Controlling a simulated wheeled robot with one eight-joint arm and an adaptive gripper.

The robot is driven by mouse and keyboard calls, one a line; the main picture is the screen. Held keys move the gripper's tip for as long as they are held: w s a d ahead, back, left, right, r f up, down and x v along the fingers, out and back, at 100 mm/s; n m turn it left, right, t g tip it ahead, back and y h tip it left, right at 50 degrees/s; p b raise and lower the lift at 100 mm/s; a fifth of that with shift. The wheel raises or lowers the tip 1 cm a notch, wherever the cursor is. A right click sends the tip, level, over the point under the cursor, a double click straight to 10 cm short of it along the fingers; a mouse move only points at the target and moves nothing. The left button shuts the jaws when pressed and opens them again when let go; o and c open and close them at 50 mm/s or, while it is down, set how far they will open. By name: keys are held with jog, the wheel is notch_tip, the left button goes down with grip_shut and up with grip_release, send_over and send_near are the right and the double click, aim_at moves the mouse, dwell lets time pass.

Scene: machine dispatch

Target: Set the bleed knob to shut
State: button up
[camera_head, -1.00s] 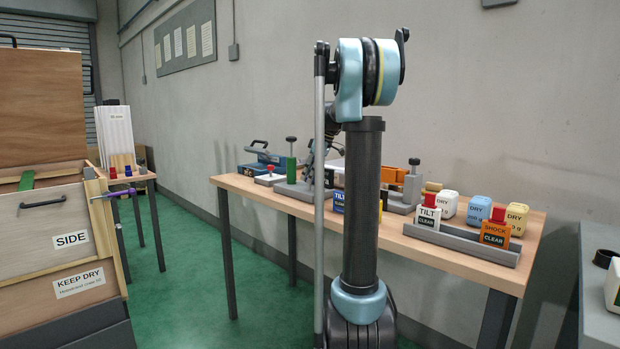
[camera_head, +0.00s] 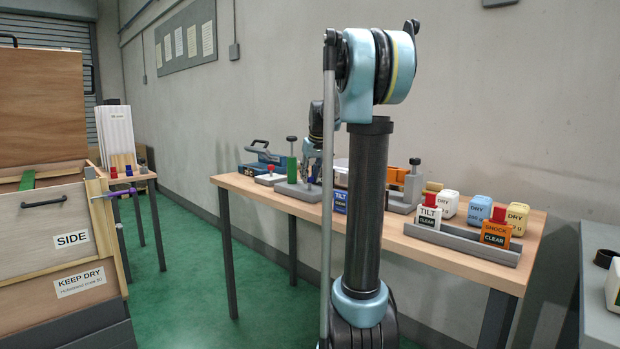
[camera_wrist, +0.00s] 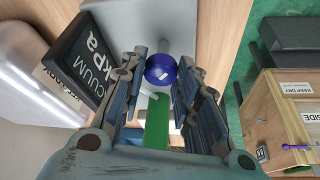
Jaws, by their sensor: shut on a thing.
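In the wrist view a round blue knob (camera_wrist: 161,70) with a short white mark sits on a light grey base (camera_wrist: 168,18). My gripper (camera_wrist: 160,76) is shut on the knob, with a finger on each side of it. The white mark points obliquely across the knob's face. In the head view my gripper (camera_head: 313,172) points down over the grey base (camera_head: 298,193) on the table; the knob is too small to make out there. A dark panel reading "VACUUM kPa" (camera_wrist: 84,55) stands left of the knob in the wrist view.
A green post (camera_head: 291,170) with a black top stands close beside my gripper. A red-topped box (camera_head: 270,179) and a blue device (camera_head: 262,158) are to its left. Labelled blocks and a grey rack (camera_head: 455,240) fill the table's right side.

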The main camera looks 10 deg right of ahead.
jog(key=m+h, duration=0.1)
jog(key=m, duration=0.3)
jog(key=shift+a+m+h, duration=0.15)
jog(key=shift+m+h, duration=0.15)
jog(key=shift+h, duration=0.1)
jog(key=m+h, duration=0.1)
jog(key=m, duration=0.3)
jog(key=shift+w+a+m+h, duration=0.1)
jog(key=shift+m+h, duration=0.2)
jog(key=shift+h, duration=0.1)
jog(key=o, duration=1)
jog(key=shift+o, duration=0.2)
jog(key=v, duration=1.2)
jog(key=shift+w, duration=0.25)
